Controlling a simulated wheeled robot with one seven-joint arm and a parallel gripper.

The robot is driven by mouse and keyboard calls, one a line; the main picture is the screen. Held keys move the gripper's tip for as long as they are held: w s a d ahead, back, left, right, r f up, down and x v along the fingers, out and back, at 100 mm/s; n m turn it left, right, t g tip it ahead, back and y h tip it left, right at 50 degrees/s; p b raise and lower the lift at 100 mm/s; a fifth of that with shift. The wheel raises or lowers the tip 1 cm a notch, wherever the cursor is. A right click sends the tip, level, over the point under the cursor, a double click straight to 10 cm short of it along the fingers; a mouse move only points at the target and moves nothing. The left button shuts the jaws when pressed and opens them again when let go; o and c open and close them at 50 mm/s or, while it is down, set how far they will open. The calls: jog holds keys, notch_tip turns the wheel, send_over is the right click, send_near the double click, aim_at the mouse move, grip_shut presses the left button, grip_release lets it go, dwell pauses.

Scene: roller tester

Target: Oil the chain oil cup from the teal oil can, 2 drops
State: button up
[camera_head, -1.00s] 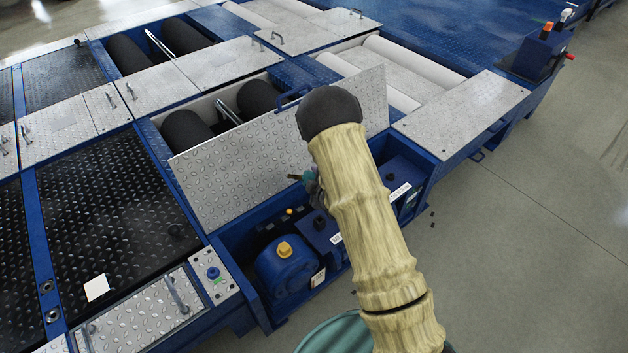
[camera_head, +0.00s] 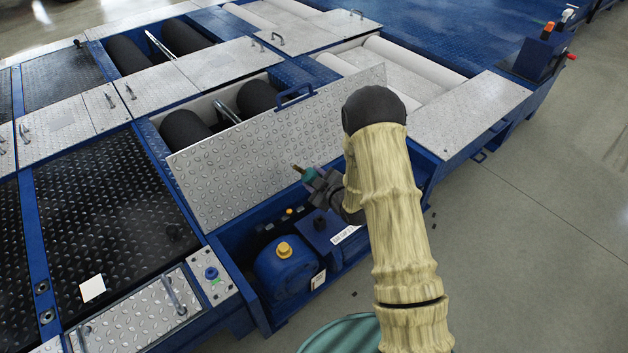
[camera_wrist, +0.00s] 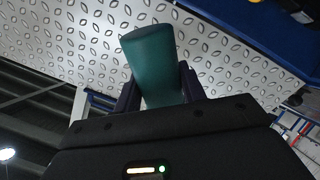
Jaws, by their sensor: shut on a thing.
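My gripper (camera_head: 318,178) is shut on the teal oil can (camera_head: 308,174), held in front of the raised tread-plate cover, above the open drive bay. The can lies tilted, its brownish tip pointing up and left in the head view. In the wrist view the teal can (camera_wrist: 153,62) stands between the dark jaws (camera_wrist: 157,90), with the tread plate behind it.
The raised tread-plate cover (camera_head: 225,175) stands along the back of the bay. A blue gearbox (camera_head: 285,272) with a yellow cap sits at the bay's left, with a labelled blue housing (camera_head: 325,235) beside it. Open floor (camera_head: 540,230) lies to the right.

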jog(key=shift+f+m+t+y+b, duration=0.3)
jog(key=shift+m+y+b, duration=0.2)
jog(key=shift+m+b, duration=0.3)
jog(key=shift+m+t+y+b, duration=0.3)
jog(key=shift+m+y+b, duration=0.2)
jog(key=shift+m, duration=0.3)
jog(key=shift+a+r, duration=0.1)
jog(key=shift+r, duration=0.15)
jog(key=shift+y, duration=0.3)
jog(key=shift+f+m+b, duration=0.15)
jog(key=shift+m+b, duration=0.15)
jog(key=shift+m, duration=0.2)
